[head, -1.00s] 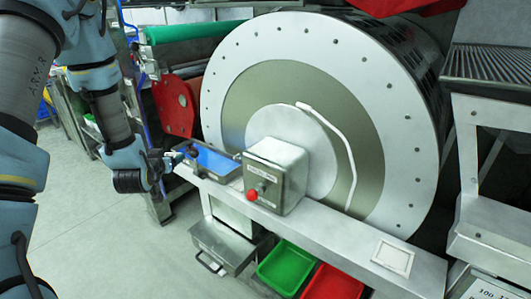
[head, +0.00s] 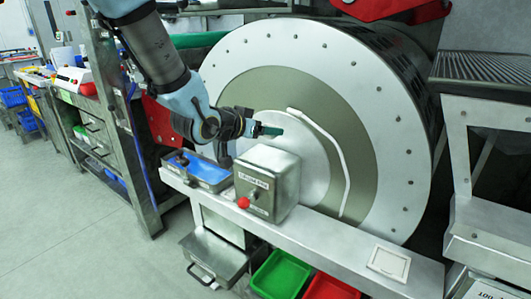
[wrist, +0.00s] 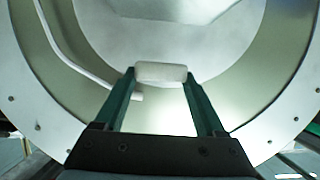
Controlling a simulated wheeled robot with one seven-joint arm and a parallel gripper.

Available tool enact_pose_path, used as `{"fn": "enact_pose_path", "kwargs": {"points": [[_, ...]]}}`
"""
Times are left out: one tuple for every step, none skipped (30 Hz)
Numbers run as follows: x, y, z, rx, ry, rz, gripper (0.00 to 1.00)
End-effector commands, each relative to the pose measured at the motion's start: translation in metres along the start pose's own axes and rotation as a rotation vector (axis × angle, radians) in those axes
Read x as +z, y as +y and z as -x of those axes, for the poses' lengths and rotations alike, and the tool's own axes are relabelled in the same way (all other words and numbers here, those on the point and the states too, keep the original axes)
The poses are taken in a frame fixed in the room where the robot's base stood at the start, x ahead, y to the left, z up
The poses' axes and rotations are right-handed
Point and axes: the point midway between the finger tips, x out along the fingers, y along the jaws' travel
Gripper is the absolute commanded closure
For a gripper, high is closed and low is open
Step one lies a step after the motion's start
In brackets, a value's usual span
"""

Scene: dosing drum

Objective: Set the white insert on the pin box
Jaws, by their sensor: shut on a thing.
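The white insert (wrist: 161,72) is a small rounded white block in the wrist view, held between the two green fingertips of my gripper (wrist: 160,80). In the head view my gripper (head: 270,131) points right, above and just behind the grey metal box with a red knob (head: 268,182), in front of the drum face. This box appears to be the pin box; its label is too small to read surely. It stands upright on the pale ledge. The insert cannot be made out in the head view.
The big round drum (head: 385,130) stands close behind, with a white curved bar (head: 330,140) on its face. A blue-filled tray (head: 208,171) sits left of the box. A white square plate (head: 389,262) lies on the ledge (head: 335,240), otherwise bare there. Green (head: 283,273) and red bins are below.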

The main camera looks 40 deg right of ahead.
Motion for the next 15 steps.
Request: {"fn": "enact_pose_path", "kwargs": {"points": [[0.008, 0.001, -0.003, 0.002, -0.003, 0.002, 0.82], [0.012, 0.001, -0.005, 0.001, -0.002, 0.001, 0.82], [0.015, 0.000, -0.006, 0.001, -0.001, 0.000, 0.82], [0.017, 0.000, -0.007, 0.000, 0.000, 0.000, 0.82], [0.019, 0.000, -0.008, 0.000, 0.000, 0.000, 0.82], [0.022, 0.000, -0.009, 0.000, 0.000, 0.001, 0.82], [0.025, 0.000, -0.011, 0.000, 0.000, 0.002, 0.82], [0.029, 0.000, -0.012, -0.001, -0.001, 0.002, 0.82], [0.035, 0.000, -0.014, 0.000, -0.002, 0.002, 0.82], [0.040, 0.000, -0.016, 0.000, -0.002, 0.001, 0.82], [0.043, 0.000, -0.018, 0.000, -0.002, 0.001, 0.82], [0.048, 0.000, -0.020, 0.001, -0.001, 0.002, 0.82], [0.051, 0.000, -0.021, 0.001, -0.001, 0.001, 0.82], [0.053, 0.000, -0.022, 0.000, -0.001, 0.001, 0.82], [0.056, 0.000, -0.024, 0.000, 0.001, 0.000, 0.82]]}}
